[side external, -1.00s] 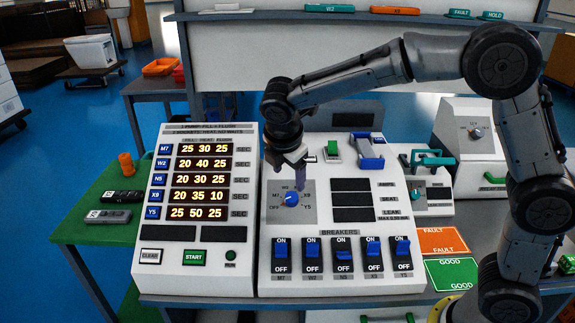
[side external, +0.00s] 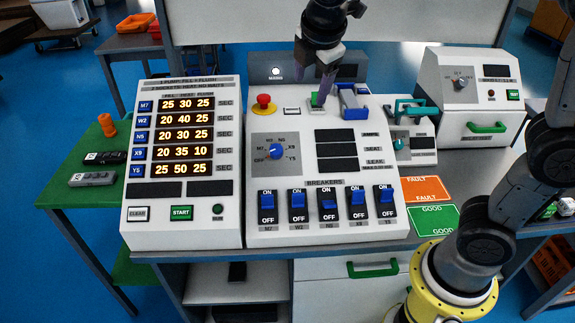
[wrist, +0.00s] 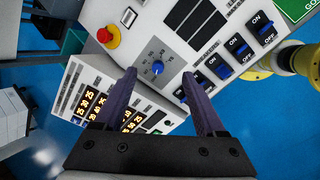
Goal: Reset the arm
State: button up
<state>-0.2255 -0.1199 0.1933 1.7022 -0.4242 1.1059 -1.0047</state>
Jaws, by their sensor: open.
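My gripper (side external: 323,88) is open and empty, raised above the back part of the control console in the side view. Its two dark purple fingers (wrist: 160,85) point toward the console in the wrist view, with nothing between them. The blue rotary knob (side external: 276,152) sits in front of the gripper on the console and also shows in the wrist view (wrist: 157,68).
A red emergency button (side external: 264,103) and a blue-handled clamp (side external: 353,103) stand near the gripper. A row of blue breakers (side external: 328,201) lines the console front. The timer display box (side external: 186,160) stands left, and a white box with green handle (side external: 470,95) right.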

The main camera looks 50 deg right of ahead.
jog(key=s+d+m+t+y, duration=0.25)
jog(key=s+m, duration=0.55)
jog(key=s, duration=0.7)
jog(key=s+a+f+m+y, duration=0.1)
jog(key=s+a+f+m, duration=0.1)
jog(key=s+f+m, duration=0.4)
jog(key=shift+s+f+m+g, duration=0.25)
jog(key=shift+f+m+g, duration=0.15)
jog(key=shift+m, duration=0.5)
